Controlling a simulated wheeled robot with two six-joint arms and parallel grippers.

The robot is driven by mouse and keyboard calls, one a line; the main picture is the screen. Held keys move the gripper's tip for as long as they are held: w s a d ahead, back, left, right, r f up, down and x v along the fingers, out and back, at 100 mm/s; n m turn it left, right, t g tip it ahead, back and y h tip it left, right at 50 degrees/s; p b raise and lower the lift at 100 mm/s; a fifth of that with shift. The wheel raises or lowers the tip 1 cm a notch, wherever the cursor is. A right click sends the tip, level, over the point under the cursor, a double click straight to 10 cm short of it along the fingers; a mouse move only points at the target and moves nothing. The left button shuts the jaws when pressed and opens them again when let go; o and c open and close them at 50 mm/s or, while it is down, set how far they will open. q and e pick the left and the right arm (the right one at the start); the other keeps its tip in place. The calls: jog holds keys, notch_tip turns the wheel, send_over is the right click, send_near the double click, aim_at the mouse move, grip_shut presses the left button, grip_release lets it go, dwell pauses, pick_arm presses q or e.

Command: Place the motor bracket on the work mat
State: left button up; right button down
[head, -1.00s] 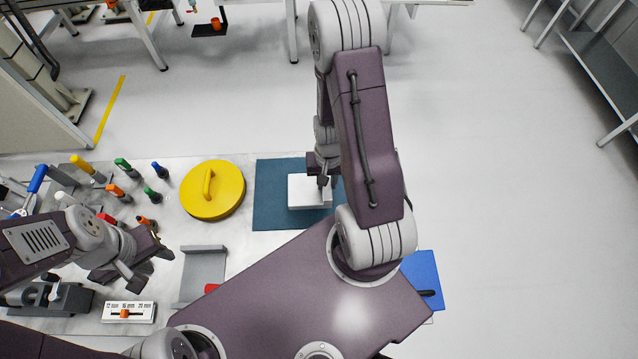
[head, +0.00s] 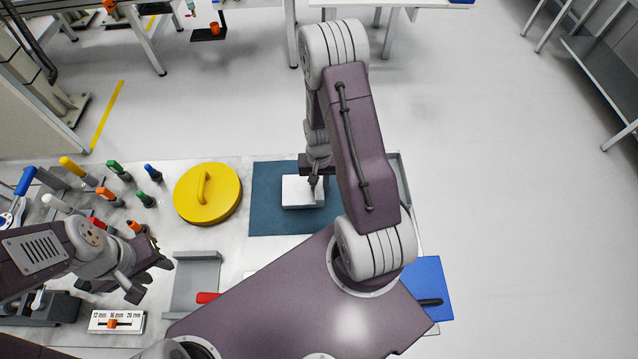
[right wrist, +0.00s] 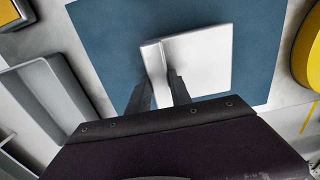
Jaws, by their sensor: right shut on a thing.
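The motor bracket (head: 298,192), a pale L-shaped part with a flat plate and a short upright flange, is over the teal work mat (head: 265,212) in the head view. In the right wrist view the bracket (right wrist: 205,62) lies flat within the mat (right wrist: 105,40) outline; I cannot tell whether it touches the mat. My right gripper (head: 314,182) is shut on the flange, with its fingers (right wrist: 160,85) on either side of it. My left gripper (head: 150,275) is empty, with its fingers apart, over the left part of the table. My right arm hides part of the mat.
A yellow round lid (head: 208,205) with a handle is left of the mat. A grey channel-shaped holder (head: 195,285), a size gauge (head: 117,321) and several screwdrivers stand further left. A blue folder-like item (head: 428,283) is at right. A grey tray (right wrist: 45,95) is beside the mat.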

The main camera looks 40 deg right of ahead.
jog(key=shift+f, duration=0.15)
jog(key=c, duration=1.2)
grip_release()
jog(key=shift+o, duration=0.2)
jog(key=shift+r, duration=0.2)
